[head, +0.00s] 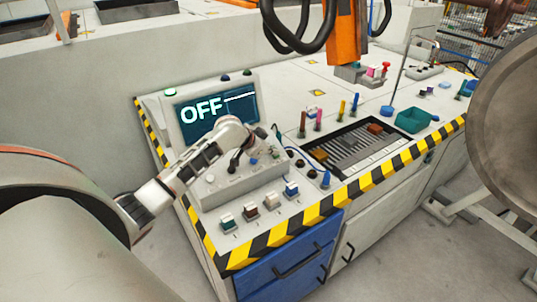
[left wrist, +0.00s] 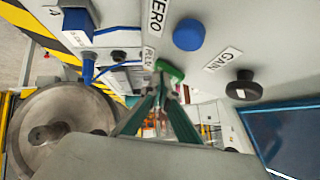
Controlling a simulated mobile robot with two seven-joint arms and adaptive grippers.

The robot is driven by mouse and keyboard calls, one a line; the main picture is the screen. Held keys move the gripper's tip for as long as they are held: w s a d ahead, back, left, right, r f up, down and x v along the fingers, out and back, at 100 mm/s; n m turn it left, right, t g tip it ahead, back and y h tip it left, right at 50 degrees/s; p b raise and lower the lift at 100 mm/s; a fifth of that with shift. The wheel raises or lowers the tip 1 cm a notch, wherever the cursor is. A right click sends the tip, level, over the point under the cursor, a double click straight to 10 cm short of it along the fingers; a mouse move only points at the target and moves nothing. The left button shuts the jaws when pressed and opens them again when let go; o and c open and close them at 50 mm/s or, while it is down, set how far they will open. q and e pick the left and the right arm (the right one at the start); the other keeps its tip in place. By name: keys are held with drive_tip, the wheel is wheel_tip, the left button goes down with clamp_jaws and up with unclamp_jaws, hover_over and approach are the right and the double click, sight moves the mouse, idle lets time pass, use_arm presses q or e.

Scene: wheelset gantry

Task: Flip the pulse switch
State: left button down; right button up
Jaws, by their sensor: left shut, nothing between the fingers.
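The control panel (head: 240,180) stands on the console below a display (head: 215,108) reading OFF. My left arm reaches over it, and my left gripper (head: 275,140) is at the panel's far right part, small and partly hidden by the wrist. In the left wrist view my gripper (left wrist: 163,88) has its fingertips together, empty. A green piece (left wrist: 170,70), seemingly the pulse switch, is right at the fingertips beside a partly hidden label that seems to read PULSE (left wrist: 149,56). Whether they touch is unclear. My right gripper is not in view.
A blue knob (left wrist: 188,35) by the ZERO label and a black knob (left wrist: 244,86) by the GAIN label are close to the fingers. A teal tray (head: 413,121) stands further right.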

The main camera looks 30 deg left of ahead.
use_arm(q)
drive_tip(key=shift+s+a, duration=0.1)
drive_tip(key=shift+s, duration=0.2)
drive_tip(key=shift+w, duration=0.15)
drive_tip(key=shift+w+a+r, duration=0.25)
drive_tip(key=shift+a+r, duration=0.1)
drive_tip(key=shift+a, duration=0.05)
drive_tip(key=shift+w+a+f+p, duration=0.15)
drive_tip(key=shift+w+a+p, duration=0.1)
drive_tip(key=shift+w+p, duration=0.15)
drive_tip(key=shift+s, duration=0.1)
use_arm(e)
drive_tip(key=shift+w+a+r, duration=0.1)
drive_tip(key=shift+w+r, duration=0.4)
drive_tip(key=shift+r, duration=0.05)
drive_tip(key=shift+s+f, duration=0.15)
